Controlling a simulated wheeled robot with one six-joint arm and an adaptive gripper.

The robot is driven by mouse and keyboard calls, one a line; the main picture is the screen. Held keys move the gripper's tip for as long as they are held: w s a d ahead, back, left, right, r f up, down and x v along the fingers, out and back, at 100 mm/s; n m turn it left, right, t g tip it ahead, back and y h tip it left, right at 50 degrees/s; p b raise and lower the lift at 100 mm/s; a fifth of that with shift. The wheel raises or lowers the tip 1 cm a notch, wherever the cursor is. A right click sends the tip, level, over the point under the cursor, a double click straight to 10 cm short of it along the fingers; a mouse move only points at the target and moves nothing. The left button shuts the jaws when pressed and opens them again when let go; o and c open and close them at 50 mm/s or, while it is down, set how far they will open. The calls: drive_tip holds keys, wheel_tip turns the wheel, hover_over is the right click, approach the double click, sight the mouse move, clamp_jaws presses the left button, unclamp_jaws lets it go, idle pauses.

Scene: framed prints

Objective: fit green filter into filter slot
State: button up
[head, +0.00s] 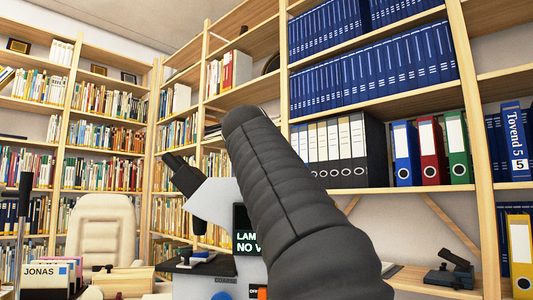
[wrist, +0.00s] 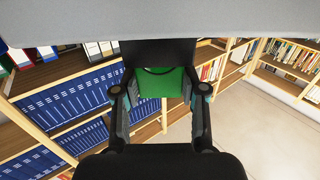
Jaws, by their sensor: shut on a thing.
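In the wrist view my gripper (wrist: 160,80) has its two dark fingers on either side of a green filter (wrist: 160,88). It is shut on the filter. A black part lies just beyond the filter, partly covering its top. A wide grey surface (wrist: 160,24) spans the top of the wrist view; I cannot tell what it belongs to. In the head view a grey-white microscope (head: 214,208) with a black eyepiece and a small dark screen (head: 242,238) stands behind my dark arm. My gripper, the filter and the filter slot do not show there.
Wooden shelves (head: 470,110) with blue volumes and ring binders stand behind. A cream chair (head: 104,228) and a card box marked JONAS (head: 48,278) are at the left. A small dark device (head: 450,272) is on the right desk.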

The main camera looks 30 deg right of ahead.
drive_tip(key=shift+f, duration=0.25)
drive_tip(key=o, duration=1.3)
drive_tip(key=shift+c, duration=0.2)
drive_tip(key=v, duration=1.2)
